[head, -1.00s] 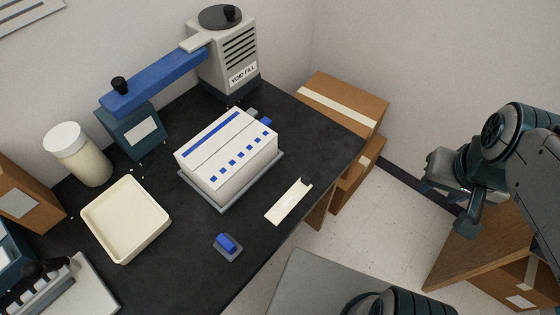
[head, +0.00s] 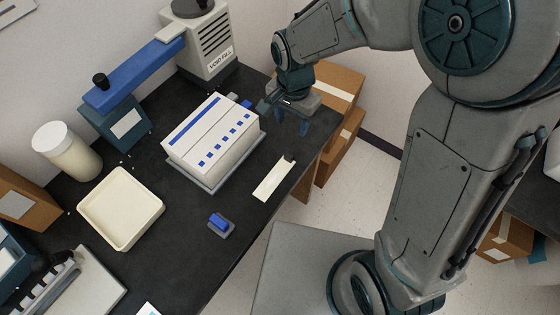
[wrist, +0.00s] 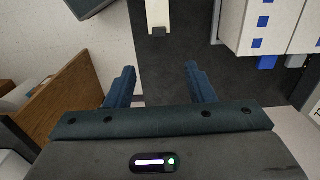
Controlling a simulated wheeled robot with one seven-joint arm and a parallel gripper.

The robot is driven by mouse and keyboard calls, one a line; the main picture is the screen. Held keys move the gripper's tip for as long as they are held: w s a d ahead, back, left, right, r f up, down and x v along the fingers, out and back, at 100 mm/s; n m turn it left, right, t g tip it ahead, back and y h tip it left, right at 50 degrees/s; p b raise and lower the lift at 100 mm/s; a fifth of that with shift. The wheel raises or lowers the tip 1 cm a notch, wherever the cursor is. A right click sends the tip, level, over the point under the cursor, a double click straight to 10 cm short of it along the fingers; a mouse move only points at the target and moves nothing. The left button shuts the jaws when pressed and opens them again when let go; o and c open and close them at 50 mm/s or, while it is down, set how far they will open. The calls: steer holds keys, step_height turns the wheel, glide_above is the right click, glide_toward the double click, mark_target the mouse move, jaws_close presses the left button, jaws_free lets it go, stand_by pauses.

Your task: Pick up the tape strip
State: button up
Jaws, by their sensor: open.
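The tape strip (head: 272,181), a narrow cream strip with a dark piece at its far end, lies on the dark table near its right edge. Its dark-ended part also shows at the top of the wrist view (wrist: 157,14). My gripper (head: 291,126) is open and empty, beyond the strip's far end and apart from it. In the wrist view the two blue fingers (wrist: 160,72) are spread, with the strip ahead of the gap between them.
A white box with blue marks (head: 213,140) stands on a grey base left of the strip. A small blue item (head: 219,223) lies nearer, and a cream tray (head: 120,238) is at left. Cardboard boxes (head: 340,85) stand beyond the table's right edge.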

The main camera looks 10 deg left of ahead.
glide_above(289, 155)
steer(key=f, duration=0.9)
steer(key=shift+w+a+p, duration=0.1)
steer(key=shift+a+p, duration=0.1)
steer(key=shift+p, duration=0.1)
steer(key=shift+d+f+p, duration=0.15)
steer(key=shift+f+p, duration=0.15)
steer(key=shift+f, duration=0.65)
steer(key=shift+d+f+p, duration=0.1)
steer(key=shift+f+p, duration=0.15)
steer(key=shift+f, duration=1.45)
steer(key=c, duration=0.9)
